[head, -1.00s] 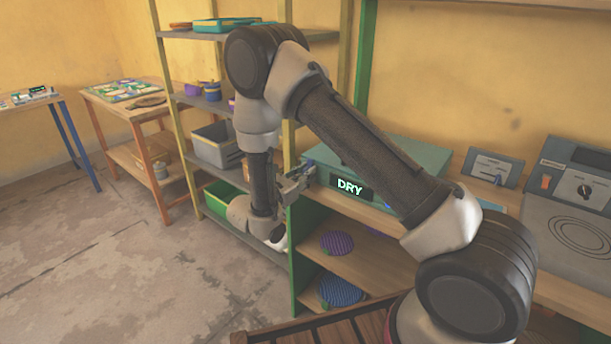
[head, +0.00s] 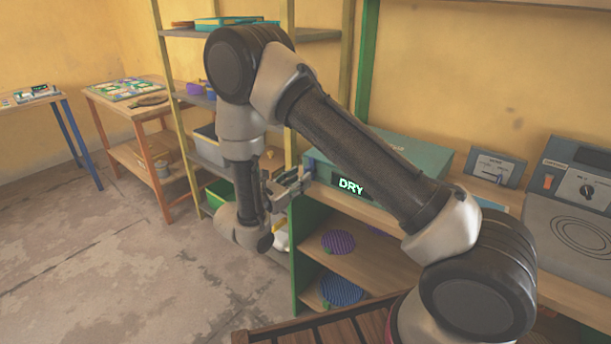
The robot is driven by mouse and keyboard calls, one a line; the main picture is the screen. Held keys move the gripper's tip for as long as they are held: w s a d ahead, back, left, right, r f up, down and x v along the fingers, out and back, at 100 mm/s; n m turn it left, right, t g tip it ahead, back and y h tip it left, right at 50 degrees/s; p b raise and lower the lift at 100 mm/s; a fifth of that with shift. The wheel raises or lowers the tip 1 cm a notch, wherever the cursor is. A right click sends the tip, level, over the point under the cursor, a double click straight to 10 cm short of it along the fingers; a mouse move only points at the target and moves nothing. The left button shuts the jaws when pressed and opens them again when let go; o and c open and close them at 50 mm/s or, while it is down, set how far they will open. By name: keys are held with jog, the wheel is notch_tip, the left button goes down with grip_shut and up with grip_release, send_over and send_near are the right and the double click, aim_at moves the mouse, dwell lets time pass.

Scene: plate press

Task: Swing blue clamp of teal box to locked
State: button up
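The teal box (head: 432,158) sits on the wooden bench top, partly hidden behind my forearm. A lit panel reading "DRY" (head: 351,187) is on its front. A small blue part (head: 309,163) shows at the box's left end and looks like the blue clamp; its exact position is too small to tell. My gripper (head: 299,180) is at that left end, pointing right toward the box, close beside the blue part. I cannot tell whether it touches the clamp or whether its fingers are open.
A grey device with a dial (head: 571,205) and a small grey switch panel (head: 495,168) stand to the right on the bench. Woven round pieces (head: 341,290) lie on shelves below. A shelf rack (head: 178,110) stands behind my arm. The floor at left is clear.

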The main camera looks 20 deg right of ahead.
jog(key=v, duration=0.7)
jog(key=shift+s+a, duration=0.2)
jog(key=shift+a, duration=0.05)
